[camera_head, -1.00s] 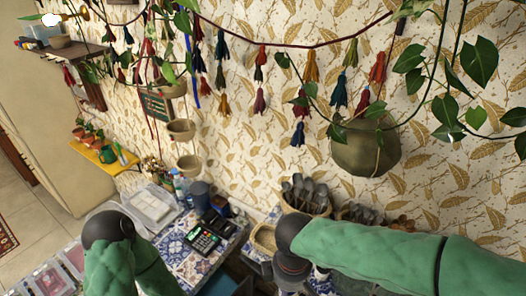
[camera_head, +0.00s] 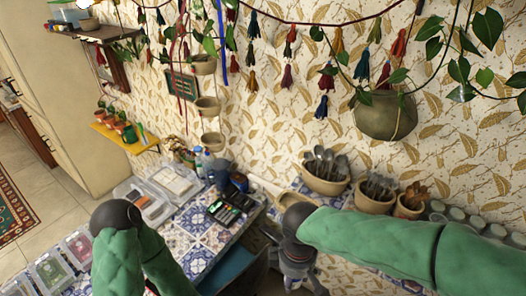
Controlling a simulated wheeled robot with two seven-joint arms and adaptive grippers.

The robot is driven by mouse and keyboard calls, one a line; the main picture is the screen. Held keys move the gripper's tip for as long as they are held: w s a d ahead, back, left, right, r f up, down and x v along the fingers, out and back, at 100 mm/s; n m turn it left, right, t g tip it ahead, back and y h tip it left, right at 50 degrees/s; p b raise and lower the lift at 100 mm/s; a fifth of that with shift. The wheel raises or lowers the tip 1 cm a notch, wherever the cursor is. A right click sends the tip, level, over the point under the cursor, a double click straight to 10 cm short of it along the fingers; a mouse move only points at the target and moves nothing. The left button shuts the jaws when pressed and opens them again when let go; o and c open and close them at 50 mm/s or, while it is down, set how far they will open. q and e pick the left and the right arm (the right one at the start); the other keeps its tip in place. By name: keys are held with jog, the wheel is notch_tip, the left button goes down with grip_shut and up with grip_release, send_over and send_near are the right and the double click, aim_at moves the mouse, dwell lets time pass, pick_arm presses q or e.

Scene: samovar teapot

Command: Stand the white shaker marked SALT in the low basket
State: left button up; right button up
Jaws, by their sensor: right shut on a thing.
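A low, light woven basket (camera_head: 287,197) stands at the back of the counter, beside the pots of cutlery. My right forearm partly covers it. My right gripper (camera_head: 297,279) points down in front of the counter, below and nearer than the basket. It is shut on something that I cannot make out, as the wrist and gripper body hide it. I cannot pick out the white shaker or its SALT mark. My left arm comes in at the lower left, and its gripper is hidden behind the green sleeve.
Pots of spoons (camera_head: 325,172) and forks (camera_head: 376,190) line the back wall. Several lidded jars (camera_head: 456,214) stand at the right, near my right arm. A card terminal (camera_head: 224,212) and clear boxes (camera_head: 171,181) sit on the tiled left counter. Plants hang above.

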jog(key=w+d+f+m+b, duration=0.3)
jog(key=f+b, duration=0.3)
jog(key=f, duration=0.6)
jog(key=w+d+f+m+b, duration=0.4)
jog(key=f+b, duration=0.3)
jog(key=f, duration=0.5)
jog(key=w+d+f+m+b, duration=0.3)
jog(key=w+f+m+b, duration=0.2)
jog(key=f, duration=0.6)
jog(key=shift+d+f+b, duration=0.25)
jog(key=shift+f+b, duration=0.15)
jog(key=shift+b, duration=0.65)
jog(key=shift+w+a, duration=0.1)
jog(key=shift+w, duration=0.05)
